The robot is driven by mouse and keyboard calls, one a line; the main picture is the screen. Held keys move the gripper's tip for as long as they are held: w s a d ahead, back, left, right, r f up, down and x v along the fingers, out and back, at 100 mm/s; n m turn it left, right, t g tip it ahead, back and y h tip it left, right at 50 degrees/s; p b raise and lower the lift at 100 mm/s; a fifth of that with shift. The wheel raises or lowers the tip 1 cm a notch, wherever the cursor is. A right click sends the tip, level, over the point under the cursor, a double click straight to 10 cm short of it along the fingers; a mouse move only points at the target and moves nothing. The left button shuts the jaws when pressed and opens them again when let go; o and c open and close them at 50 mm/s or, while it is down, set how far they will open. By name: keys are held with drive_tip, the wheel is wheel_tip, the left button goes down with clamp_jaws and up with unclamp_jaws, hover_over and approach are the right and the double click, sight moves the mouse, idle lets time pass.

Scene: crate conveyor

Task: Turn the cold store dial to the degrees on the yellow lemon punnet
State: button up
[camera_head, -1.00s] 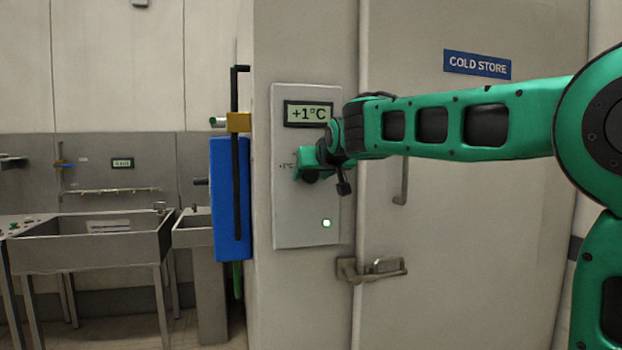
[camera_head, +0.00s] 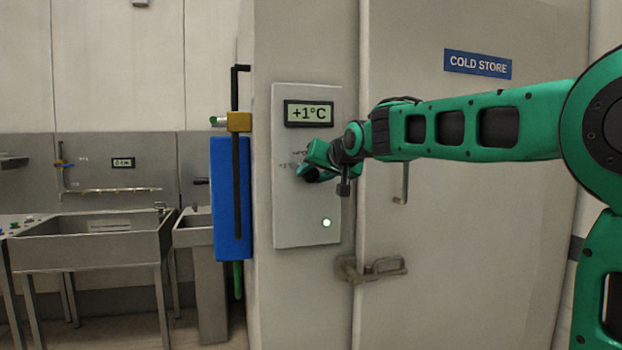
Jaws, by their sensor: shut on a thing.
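The cold store control panel (camera_head: 308,205) is a pale grey plate on the wall left of the door. Its display (camera_head: 308,113) reads +1°C. My gripper (camera_head: 302,172) is at the middle of the panel, tilted, and shut on the dial. The dial itself is hidden behind my gripper, and only bits of the scale marks show beside it, too small to read. A small lit lamp (camera_head: 326,222) is low on the panel. The lemon punnet is not in view.
The cold store door (camera_head: 470,220) with its sign (camera_head: 477,64) and latch (camera_head: 372,267) is right of the panel. A blue board (camera_head: 230,198) hangs left of it. Steel sinks (camera_head: 95,240) stand further left.

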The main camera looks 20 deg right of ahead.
drive_tip(key=m+y, duration=0.1)
drive_tip(key=m, duration=0.2)
drive_tip(key=m+t+y, duration=0.1)
drive_tip(key=shift+d+f+m+y, duration=0.25)
drive_tip(key=shift+d+m+y, duration=0.05)
drive_tip(key=shift+m, duration=0.1)
drive_tip(key=m, duration=0.1)
drive_tip(key=m+t+y, duration=0.1)
drive_tip(key=m, duration=0.3)
drive_tip(key=shift+f+t+y, duration=0.25)
drive_tip(key=shift+t+y, duration=0.15)
drive_tip(key=m, duration=0.1)
drive_tip(key=m+t, duration=0.1)
drive_tip(key=m, duration=0.3)
drive_tip(key=shift+f+t, duration=0.25)
drive_tip(key=shift+t, duration=0.15)
drive_tip(key=shift+a+f+m+t, duration=0.1)
drive_tip(key=shift+m+t, duration=0.35)
drive_tip(key=shift+m, duration=0.95)
drive_tip(key=shift+a+f+m+t, duration=0.1)
drive_tip(key=shift+m+t, duration=0.35)
drive_tip(key=shift+m, duration=0.95)
drive_tip(key=shift+h, duration=0.4)
drive_tip(key=o, duration=1)
drive_tip(key=shift+d+r, duration=0.15)
drive_tip(key=shift+r, duration=0.1)
